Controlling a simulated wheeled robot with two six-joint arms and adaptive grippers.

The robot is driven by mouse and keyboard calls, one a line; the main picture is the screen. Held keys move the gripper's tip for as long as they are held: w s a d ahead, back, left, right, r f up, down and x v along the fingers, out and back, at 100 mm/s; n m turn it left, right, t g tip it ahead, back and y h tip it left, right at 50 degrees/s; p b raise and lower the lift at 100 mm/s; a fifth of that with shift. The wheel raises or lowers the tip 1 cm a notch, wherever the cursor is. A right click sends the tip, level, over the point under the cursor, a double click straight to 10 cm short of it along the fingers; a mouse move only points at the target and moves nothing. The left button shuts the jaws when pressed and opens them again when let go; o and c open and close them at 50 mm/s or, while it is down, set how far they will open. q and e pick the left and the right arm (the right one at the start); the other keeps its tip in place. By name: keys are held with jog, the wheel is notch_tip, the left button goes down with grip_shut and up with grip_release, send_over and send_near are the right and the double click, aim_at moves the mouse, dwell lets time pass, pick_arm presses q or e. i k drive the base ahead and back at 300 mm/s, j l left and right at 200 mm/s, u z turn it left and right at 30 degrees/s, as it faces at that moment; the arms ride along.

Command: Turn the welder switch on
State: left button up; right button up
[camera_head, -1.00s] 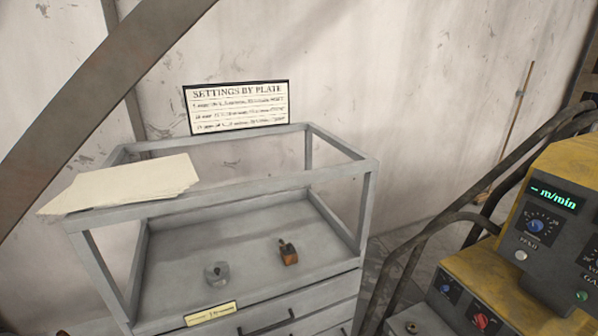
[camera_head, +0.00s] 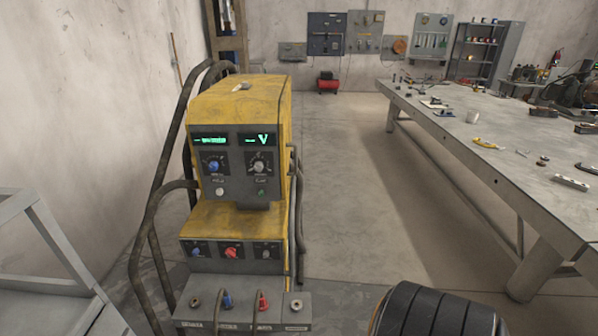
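The yellow welder (camera_head: 240,100) stands left of centre, its front facing me. Its upper panel has two lit green displays, the right one (camera_head: 258,139) showing "V". Below them are a blue knob (camera_head: 214,166), a grey knob (camera_head: 259,167), a white button (camera_head: 220,191) and a small green button (camera_head: 262,192). I cannot read which way the red switch points. Neither of my grippers is in view.
A grey cart (camera_head: 45,240) is at the left edge. Bent dark rails (camera_head: 165,165) flank the welder's left side. A long workbench (camera_head: 500,160) with scattered tools stands at right. Open floor (camera_head: 345,190) lies between welder and bench. Red and blue cable plugs are on the welder's base.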

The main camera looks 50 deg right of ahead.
aim_at(230, 252)
jog(key=l+z, duration=0.1)
jog(key=z, duration=1.15)
